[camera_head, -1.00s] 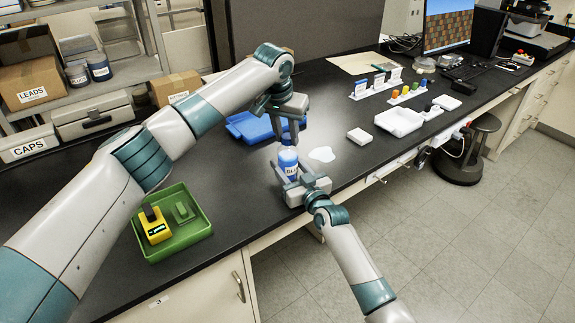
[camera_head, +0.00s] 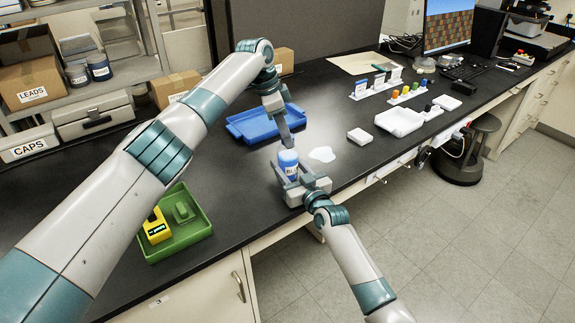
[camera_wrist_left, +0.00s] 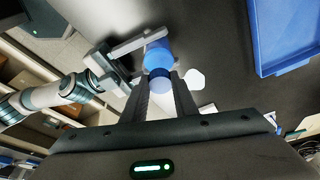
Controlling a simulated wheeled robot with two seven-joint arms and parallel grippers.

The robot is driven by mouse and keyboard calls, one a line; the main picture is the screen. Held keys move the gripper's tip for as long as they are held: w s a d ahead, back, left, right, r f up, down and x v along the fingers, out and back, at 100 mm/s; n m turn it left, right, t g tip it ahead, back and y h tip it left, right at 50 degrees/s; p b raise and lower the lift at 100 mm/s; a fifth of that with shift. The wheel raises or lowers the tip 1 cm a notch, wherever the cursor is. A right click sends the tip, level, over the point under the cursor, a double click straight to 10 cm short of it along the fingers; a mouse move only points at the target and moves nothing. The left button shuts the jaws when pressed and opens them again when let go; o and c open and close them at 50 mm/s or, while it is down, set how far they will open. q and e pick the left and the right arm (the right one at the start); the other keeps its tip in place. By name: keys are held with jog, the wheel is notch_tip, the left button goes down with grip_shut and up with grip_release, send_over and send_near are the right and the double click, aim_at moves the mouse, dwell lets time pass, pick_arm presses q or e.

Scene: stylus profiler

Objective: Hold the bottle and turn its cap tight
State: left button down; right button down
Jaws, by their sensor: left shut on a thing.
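A blue bottle (camera_head: 291,174) with a white label stands upright at the front edge of the black bench. My right gripper (camera_head: 288,180) comes from the front and is shut around the bottle's body. In the left wrist view, the cap (camera_wrist_left: 158,75) lies between my left fingers (camera_wrist_left: 161,82), with my right gripper (camera_wrist_left: 122,62) beside the bottle. The cap's thread is hidden.
A blue tray (camera_head: 243,133) lies behind the bottle, and a green tray (camera_head: 190,242) with a yellow device (camera_head: 156,228) is at left. A pale puddle-shaped patch (camera_head: 322,154) and a white box (camera_head: 360,136) lie to the right.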

pick_arm(q)
jog(key=m+g, duration=0.1)
jog(key=m, duration=0.2)
jog(key=shift+w, duration=0.15)
jog(key=shift+m, duration=0.3)
jog(key=c, duration=1.6)
grip_release()
